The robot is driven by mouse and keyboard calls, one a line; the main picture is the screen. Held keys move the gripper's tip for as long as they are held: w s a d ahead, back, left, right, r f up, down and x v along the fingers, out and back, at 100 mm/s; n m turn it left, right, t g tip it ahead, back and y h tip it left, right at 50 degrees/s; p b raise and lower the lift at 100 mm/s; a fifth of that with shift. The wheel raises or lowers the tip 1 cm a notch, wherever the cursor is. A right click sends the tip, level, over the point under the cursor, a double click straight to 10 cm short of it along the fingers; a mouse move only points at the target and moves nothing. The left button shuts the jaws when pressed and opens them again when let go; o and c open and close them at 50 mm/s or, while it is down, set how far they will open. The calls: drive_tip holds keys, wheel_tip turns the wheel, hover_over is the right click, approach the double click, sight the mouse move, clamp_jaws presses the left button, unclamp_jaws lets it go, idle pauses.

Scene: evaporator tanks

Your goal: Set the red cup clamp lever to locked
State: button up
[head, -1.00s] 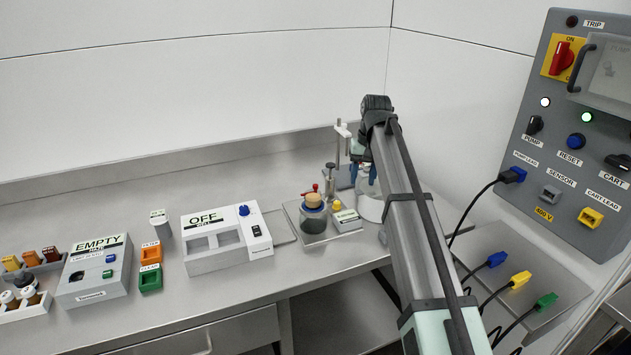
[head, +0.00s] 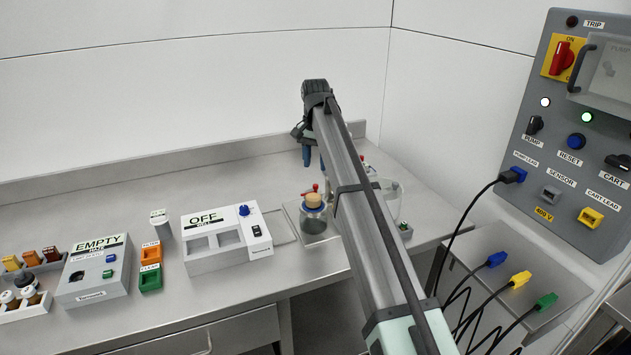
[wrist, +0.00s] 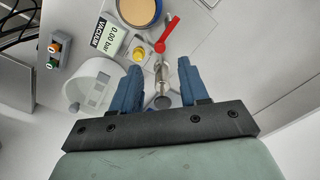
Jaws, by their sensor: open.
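The red clamp lever (wrist: 167,35) is a short slim bar with a round knob. It lies slanted beside the cup's tan lid (wrist: 138,8) in the wrist view. A silver post (wrist: 162,72) shows between the fingers. The lever is beyond the fingertips and apart from them. In the head view my gripper (head: 307,156) hangs above and behind the cup.
A vacuum gauge (wrist: 109,38) reading 0.00 bar and a yellow knob (wrist: 139,53) sit close to the lever. A white round vessel (wrist: 88,92) stands to the left in the wrist view. An OFF box (head: 225,240) stands left of the cup in the head view.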

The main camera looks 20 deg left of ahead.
sight(315, 185)
drive_tip(key=shift+f, duration=3.6)
clamp_jaws()
